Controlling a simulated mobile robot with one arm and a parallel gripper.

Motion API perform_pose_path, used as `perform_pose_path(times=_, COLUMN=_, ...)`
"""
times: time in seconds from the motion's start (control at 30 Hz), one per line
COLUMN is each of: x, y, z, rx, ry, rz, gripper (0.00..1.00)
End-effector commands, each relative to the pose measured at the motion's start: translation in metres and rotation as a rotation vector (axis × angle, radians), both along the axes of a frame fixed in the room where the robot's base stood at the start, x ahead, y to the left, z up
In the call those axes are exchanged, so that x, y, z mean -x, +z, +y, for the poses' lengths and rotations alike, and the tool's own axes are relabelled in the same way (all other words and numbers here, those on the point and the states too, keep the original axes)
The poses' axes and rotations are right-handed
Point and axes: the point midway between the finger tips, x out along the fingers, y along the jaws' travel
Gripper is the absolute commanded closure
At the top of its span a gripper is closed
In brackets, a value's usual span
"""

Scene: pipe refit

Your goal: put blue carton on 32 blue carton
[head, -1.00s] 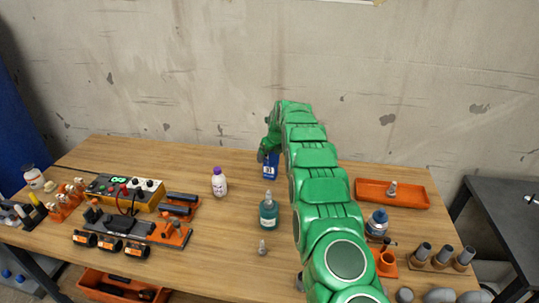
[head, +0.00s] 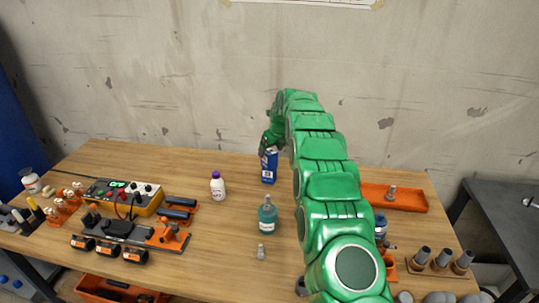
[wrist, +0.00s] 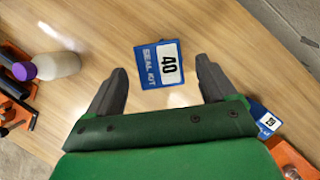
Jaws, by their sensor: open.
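A blue carton with a white label reading 40 and "SEAL KIT" (wrist: 162,65) lies ahead of my gripper in the wrist view, in the gap between the fingertips. A blue carton also stands upright on the table in the head view (head: 269,167), just below my gripper. A second blue carton (wrist: 266,120) shows at the lower right of the wrist view, partly hidden by my gripper; its number is too small to read surely. My gripper (wrist: 162,85) is open and empty, its fingers apart on either side. In the head view my arm hides part of the table.
A white purple-capped bottle (head: 218,186) stands left of the carton and a teal bottle (head: 267,216) stands in front. An orange tray (head: 410,203) lies to the right beyond my arm. A yellow meter box (head: 124,195) and tools fill the left.

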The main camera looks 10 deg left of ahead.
Motion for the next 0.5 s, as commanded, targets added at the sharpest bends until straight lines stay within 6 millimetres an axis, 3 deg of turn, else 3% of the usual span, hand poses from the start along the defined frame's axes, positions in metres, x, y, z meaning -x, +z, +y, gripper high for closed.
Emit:
perform_pose_path(times=0.33, x=0.013, y=0.043, z=-0.013, rx=0.000, ry=0.000, rz=0.003, gripper=0.15)
perform_pose_path(times=0.5, x=0.017, y=0.054, z=-0.016, rx=0.000, ry=0.000, rz=0.003, gripper=0.15)
